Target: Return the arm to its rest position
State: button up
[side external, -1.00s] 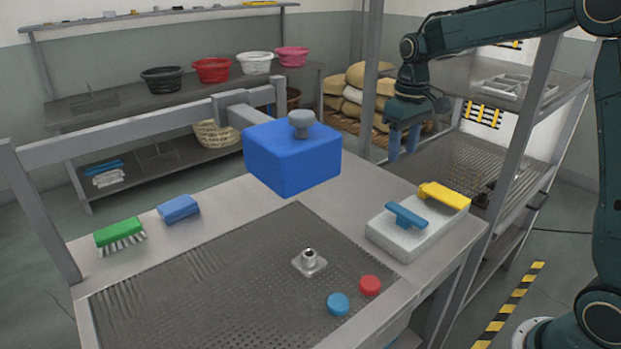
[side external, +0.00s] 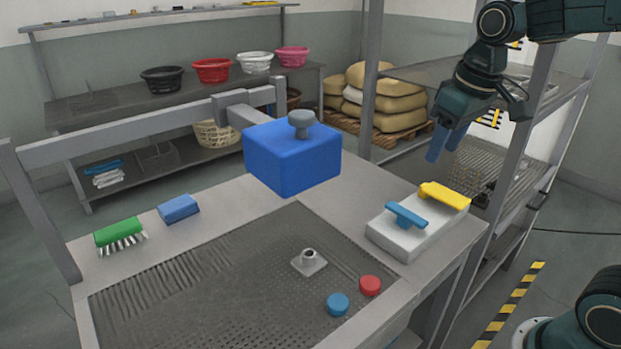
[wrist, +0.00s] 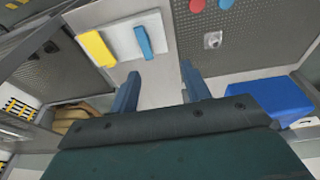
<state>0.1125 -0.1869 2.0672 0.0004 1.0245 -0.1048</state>
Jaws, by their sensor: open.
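My gripper (side external: 443,146) is open and empty in the side external view. It hangs in the air above and behind the right end of the workbench, tilted, near the metal shelf rack. In the wrist view its two blue fingers (wrist: 160,92) are spread, with only the grey bench top between them. On the bench, a white tray (side external: 396,244) carries a blue handled piece (side external: 406,215) and a yellow handled piece (side external: 445,197). A blue box-shaped cover (side external: 292,160) with a grey knob (side external: 301,122) sits by the grey beam. My gripper touches none of these.
The perforated plate (side external: 220,290) bears a small metal fitting (side external: 309,262). A red button (side external: 370,286) and a blue button (side external: 338,304) are at its front right. A green brush (side external: 119,233) and blue sponge (side external: 178,209) lie left. Rack posts (side external: 533,130) stand close to my gripper.

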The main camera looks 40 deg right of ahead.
jog(key=s+a+f+t, duration=0.2)
jog(key=s+a, duration=0.1)
jog(key=s, duration=1)
jog(key=shift+s+a+t, duration=0.15)
jog(key=shift+a+t, duration=0.1)
jog(key=shift+t, duration=0.15)
